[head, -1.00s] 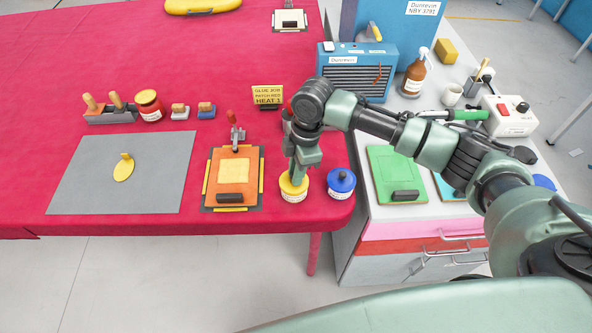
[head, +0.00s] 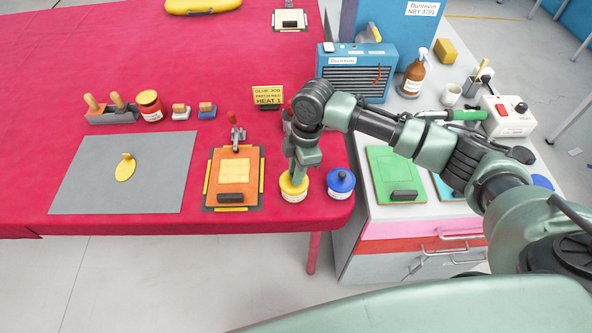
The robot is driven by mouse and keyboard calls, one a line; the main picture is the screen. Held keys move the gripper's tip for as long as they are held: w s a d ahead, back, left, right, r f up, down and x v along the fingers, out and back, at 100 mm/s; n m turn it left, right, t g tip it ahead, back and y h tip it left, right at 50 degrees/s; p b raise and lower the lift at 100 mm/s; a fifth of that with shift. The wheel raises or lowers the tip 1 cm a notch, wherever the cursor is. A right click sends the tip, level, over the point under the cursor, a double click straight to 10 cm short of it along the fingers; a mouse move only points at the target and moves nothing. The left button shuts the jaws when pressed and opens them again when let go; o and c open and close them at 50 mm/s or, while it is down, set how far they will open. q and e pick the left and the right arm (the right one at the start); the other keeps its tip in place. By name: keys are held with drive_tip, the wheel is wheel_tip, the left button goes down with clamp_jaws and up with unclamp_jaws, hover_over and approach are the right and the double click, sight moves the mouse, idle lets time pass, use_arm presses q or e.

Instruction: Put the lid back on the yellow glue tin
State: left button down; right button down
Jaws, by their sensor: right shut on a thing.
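The yellow glue tin (head: 294,195), with a white label band, stands near the front right edge of the red table. My right gripper (head: 298,177) points down directly over it and is shut on the yellow lid (head: 287,184), at the tin's mouth. The fingers hide the lid's knob and part of its top. I cannot tell whether the lid is fully seated. My left gripper is not in view.
A blue lidded tin (head: 340,183) stands close on the right. An orange board in a clamp frame (head: 233,178) lies on the left. A grey mat (head: 80,185) carries a yellow oval piece with a tab (head: 125,170). A grey cabinet (head: 350,240) adjoins the table.

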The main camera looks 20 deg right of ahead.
drive_tip(key=shift+p, duration=0.4)
drive_tip(key=shift+f+p, duration=0.2)
drive_tip(key=shift+p, duration=0.55)
idle(1.5)
drive_tip(key=c, duration=1.2)
unclamp_jaws()
drive_tip(key=shift+c, duration=0.2)
drive_tip(key=shift+o, duration=0.3)
drive_tip(key=o, duration=0.4)
